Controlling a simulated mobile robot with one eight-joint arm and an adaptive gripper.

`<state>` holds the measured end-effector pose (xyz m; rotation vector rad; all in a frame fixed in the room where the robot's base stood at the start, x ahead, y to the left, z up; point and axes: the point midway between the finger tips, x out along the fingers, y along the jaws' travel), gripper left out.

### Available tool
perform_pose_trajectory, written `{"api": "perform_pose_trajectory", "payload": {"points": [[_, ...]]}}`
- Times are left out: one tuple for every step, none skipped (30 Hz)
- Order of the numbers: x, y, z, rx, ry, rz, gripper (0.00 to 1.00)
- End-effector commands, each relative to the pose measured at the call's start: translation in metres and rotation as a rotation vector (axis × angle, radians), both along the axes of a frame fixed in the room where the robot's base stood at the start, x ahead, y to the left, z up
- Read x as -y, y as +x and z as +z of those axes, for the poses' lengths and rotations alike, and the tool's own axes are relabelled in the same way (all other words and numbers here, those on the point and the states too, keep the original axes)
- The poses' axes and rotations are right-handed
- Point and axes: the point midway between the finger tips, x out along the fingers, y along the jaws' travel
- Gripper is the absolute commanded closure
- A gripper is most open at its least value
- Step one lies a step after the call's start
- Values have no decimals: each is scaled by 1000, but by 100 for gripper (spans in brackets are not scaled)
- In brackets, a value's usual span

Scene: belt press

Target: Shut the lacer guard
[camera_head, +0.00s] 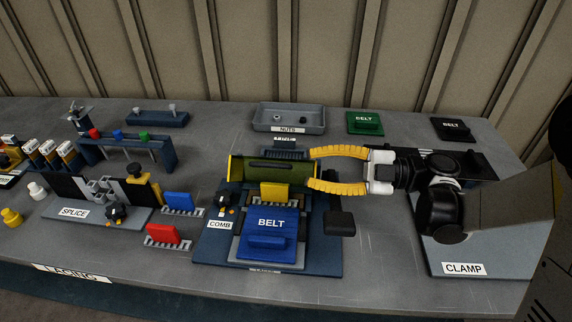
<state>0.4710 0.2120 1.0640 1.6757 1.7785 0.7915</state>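The lacer guard looks like the olive-green, see-through curved cover (270,172) with a yellow left end. It lies across the back of the dark blue lacer base (325,258), behind the blue belt block. How far it is raised is hard to tell. My gripper (312,169) comes in from the right with its two yellow fingers spread apart. The fingertips are at the guard's right end, one towards the back and one towards the front. Nothing shows held between them. I cannot tell whether they touch the guard.
A blue block marked BELT (268,228) and a yellow block (273,191) are in front of the guard. A black knob (223,200) is at left, a dark block (340,223) at right. The grey NUTS tray (290,115) stands behind. Bare table lies right of the base.

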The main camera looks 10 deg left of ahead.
Motion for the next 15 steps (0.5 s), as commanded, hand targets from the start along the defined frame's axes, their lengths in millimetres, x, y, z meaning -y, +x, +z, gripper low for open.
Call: {"api": "perform_pose_trajectory", "payload": {"points": [[10,2,0,0,0,-4,68],[14,2,0,0,0,-3,68],[19,2,0,0,0,-1,68],[22,2,0,0,0,-3,68],[25,2,0,0,-1,-2,68],[27,2,0,0,0,0,68],[29,2,0,0,0,0,68],[30,2,0,0,0,0,68],[30,2,0,0,1,1,68],[31,2,0,0,0,1,68],[31,2,0,0,0,1,68],[31,2,0,0,0,1,68],[31,2,0,0,0,1,68],[31,2,0,0,0,1,68],[31,2,0,0,0,1,68]]}}
